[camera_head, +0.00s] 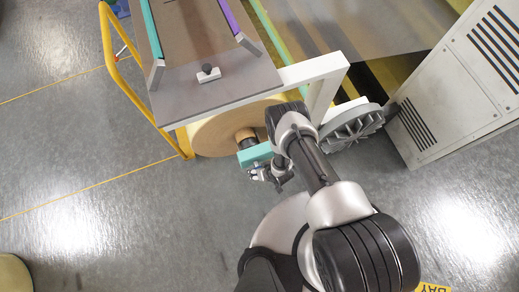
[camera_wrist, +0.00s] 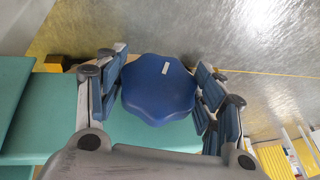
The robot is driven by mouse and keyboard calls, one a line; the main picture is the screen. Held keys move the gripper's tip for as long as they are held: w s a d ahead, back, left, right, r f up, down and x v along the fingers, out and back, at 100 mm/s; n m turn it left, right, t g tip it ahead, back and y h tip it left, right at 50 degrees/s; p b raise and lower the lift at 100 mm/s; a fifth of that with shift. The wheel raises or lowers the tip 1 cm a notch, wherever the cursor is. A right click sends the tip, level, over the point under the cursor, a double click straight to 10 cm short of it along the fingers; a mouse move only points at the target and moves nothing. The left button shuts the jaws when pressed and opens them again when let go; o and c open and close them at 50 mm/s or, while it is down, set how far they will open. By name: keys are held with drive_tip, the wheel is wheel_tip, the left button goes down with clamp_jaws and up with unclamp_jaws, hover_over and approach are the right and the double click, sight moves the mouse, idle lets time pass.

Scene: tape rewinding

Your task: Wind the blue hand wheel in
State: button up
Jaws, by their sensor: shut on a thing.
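The blue hand wheel (camera_wrist: 157,88) shows in the wrist view as a lobed blue knob with a small white mark near its upper right edge. My gripper (camera_wrist: 160,92) is shut on it, with one padded finger on its left side and one on its right. In the head view my gripper (camera_head: 268,174) is small and reaches the teal part beside the large tape roll (camera_head: 213,133). The hand wheel itself is hidden or too small to tell there.
A teal block (camera_wrist: 45,125) lies behind and left of the wheel. A grey spoked wheel (camera_head: 352,128) and a vented grey cabinet (camera_head: 465,75) stand to the right. A yellow rail (camera_head: 125,80) runs along the left of the machine.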

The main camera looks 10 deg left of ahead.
drive_tip(key=shift+m+g+y, duration=0.3)
drive_tip(key=shift+g+y, duration=0.3)
drive_tip(key=shift+y, duration=0.6)
drive_tip(key=o, duration=1)
drive_tip(key=shift+d+r, duration=0.1)
drive_tip(key=v, duration=1.1)
drive_tip(key=shift+d+r, duration=0.3)
